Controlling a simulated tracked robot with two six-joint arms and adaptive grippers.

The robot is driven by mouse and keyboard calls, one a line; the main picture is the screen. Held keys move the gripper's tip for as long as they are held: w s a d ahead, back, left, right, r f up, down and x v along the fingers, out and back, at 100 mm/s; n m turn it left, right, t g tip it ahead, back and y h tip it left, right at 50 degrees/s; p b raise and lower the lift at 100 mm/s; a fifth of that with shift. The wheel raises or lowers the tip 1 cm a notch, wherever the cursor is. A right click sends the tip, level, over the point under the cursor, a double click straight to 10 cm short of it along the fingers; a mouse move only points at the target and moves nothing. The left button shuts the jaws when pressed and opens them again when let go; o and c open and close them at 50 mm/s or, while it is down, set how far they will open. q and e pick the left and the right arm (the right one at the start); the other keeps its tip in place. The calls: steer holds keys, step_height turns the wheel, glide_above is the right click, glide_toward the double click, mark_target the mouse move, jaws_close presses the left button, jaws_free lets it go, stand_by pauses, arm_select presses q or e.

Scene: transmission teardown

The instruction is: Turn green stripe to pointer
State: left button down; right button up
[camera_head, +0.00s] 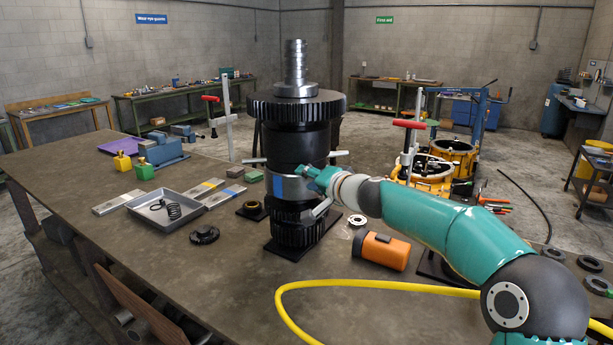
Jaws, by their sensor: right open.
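A tall dark gear assembly (297,139) stands upright on a black base plate on the workbench. A silver stepped shaft (296,68) rises from its top. Its lower part has a grey band with a blue stripe (291,188) facing me. Short grey bars (253,161) stick out around this part. I see no green stripe and no clear pointer on it; the far side is hidden. My right gripper (310,177) is open beside the band, at the right of the blue stripe. I cannot tell whether it touches the assembly. My left gripper is not in view.
A metal tray (170,222) with a dark spring, several flat plates and a black ring (204,235) lie left. An orange-black cylinder (381,251) and a yellow hose (370,284) lie near my right arm. Red-handled clamps (409,124) stand behind. The bench's front left is clear.

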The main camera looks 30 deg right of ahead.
steer(key=shift+w, duration=0.15)
jaws_close()
steer(key=shift+f, duration=0.1)
steer(key=shift+a, duration=0.35)
steer(key=shift+d, duration=0.25)
steer(key=shift+d, duration=0.1)
